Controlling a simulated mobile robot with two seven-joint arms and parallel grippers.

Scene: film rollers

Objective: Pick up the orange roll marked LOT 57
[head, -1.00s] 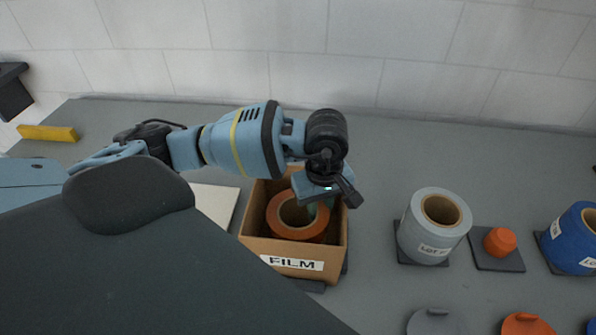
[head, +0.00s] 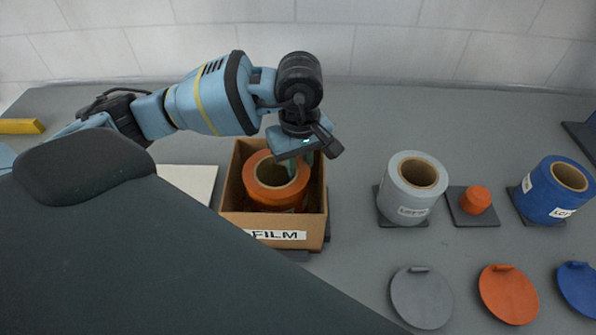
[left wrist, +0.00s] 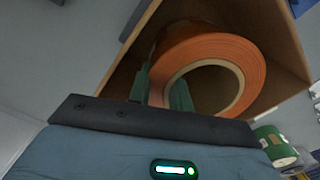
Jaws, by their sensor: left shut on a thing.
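The orange roll (head: 260,190) stands in the open cardboard box (head: 236,222) marked FILM, its upper part near the level of the rim. No LOT marking on it can be read from here. My left gripper (head: 293,167) reaches down over the back right of the box and is shut on the roll's wall. In the left wrist view the greenish fingers (left wrist: 165,95) sit either side of the wall of the roll (left wrist: 225,55), one inside its hole. The roll's lower part is hidden by the box. My right gripper is not in view.
A grey roll (head: 399,205), an orange knob on a dark pad (head: 480,215) and a blue roll (head: 545,200) stand right of the box. Grey (head: 421,305), orange (head: 508,300) and blue (head: 578,290) discs lie in front. A white board (head: 188,180) lies left.

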